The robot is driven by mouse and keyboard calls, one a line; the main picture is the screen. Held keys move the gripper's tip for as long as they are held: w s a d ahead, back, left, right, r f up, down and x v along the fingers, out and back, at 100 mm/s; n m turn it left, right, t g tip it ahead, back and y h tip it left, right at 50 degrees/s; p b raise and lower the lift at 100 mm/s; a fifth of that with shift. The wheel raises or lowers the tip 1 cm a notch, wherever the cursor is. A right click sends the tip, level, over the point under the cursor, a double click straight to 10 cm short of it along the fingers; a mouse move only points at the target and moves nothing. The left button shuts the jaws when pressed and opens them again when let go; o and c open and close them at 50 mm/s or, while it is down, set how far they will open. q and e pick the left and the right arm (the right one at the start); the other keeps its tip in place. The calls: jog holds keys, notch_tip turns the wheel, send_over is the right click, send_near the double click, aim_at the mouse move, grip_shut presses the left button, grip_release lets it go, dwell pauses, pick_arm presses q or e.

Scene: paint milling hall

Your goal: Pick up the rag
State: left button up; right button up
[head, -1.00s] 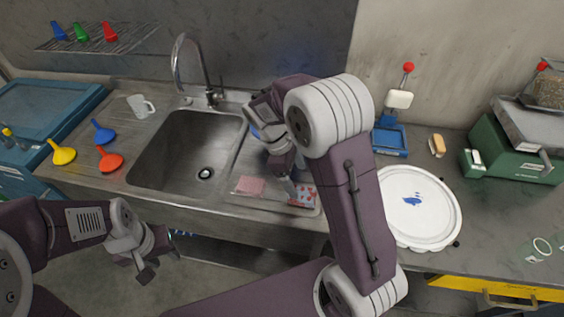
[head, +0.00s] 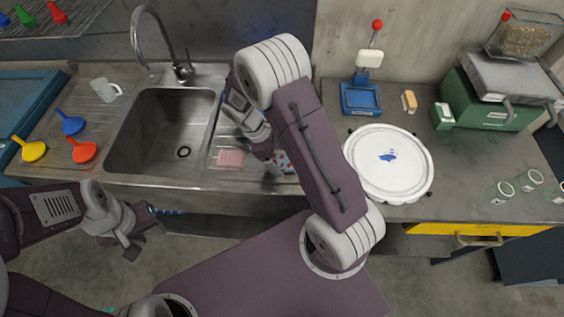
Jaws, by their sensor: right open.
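A patterned red, white and blue cloth, which looks like the rag (head: 285,163), lies on the drainboard right of the sink. It is partly hidden behind my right arm. A flat pink cloth or sponge (head: 230,159) lies just left of it. My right gripper (head: 271,162) points down between the two, close to the patterned cloth's left side. It is open; its tips are small and partly covered, so I cannot tell whether they touch the cloth. My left gripper (head: 137,238) hangs in front of the counter, away from both cloths, with nothing visible in it.
The sink (head: 165,130) with its faucet (head: 150,40) lies left of the drainboard. A white lid (head: 388,165) is right of my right arm. Blue, red and yellow funnels and a mug (head: 105,90) stand left. Glass jars (head: 498,192) stand at the right counter edge.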

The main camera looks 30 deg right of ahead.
jog(key=shift+x, duration=0.9)
jog(key=shift+w+f, duration=0.1)
jog(key=shift+f, duration=0.05)
jog(key=c, duration=1.4)
